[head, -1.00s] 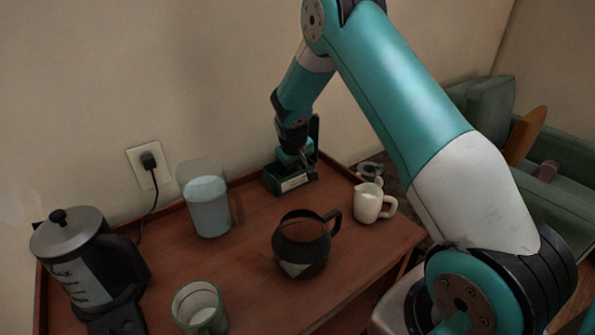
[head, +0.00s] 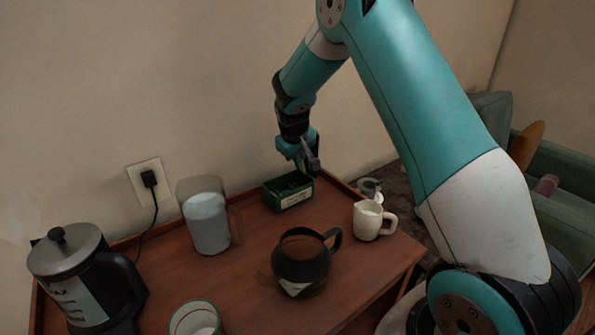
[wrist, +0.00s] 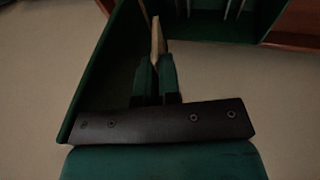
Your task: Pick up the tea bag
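The tea bag (wrist: 156,36) shows in the wrist view as a thin tan strip between my fingertips. My gripper (wrist: 155,72) is shut on it. In the head view my gripper (head: 308,168) points down just above the green tea box (head: 288,191), near the wall at the back of the wooden table. The tea bag is too small to make out clearly there. The box's dark green wall (wrist: 100,70) runs along the left of the wrist view, and several thin pale edges (wrist: 208,8) show in its compartments at the top.
A dark coffee pot (head: 302,262) and a white milk jug (head: 368,222) stand in front of the box. A jar (head: 206,218) is to the left, with a kettle (head: 75,275) and a mug (head: 194,318) nearer. The wall (head: 230,80) is close behind.

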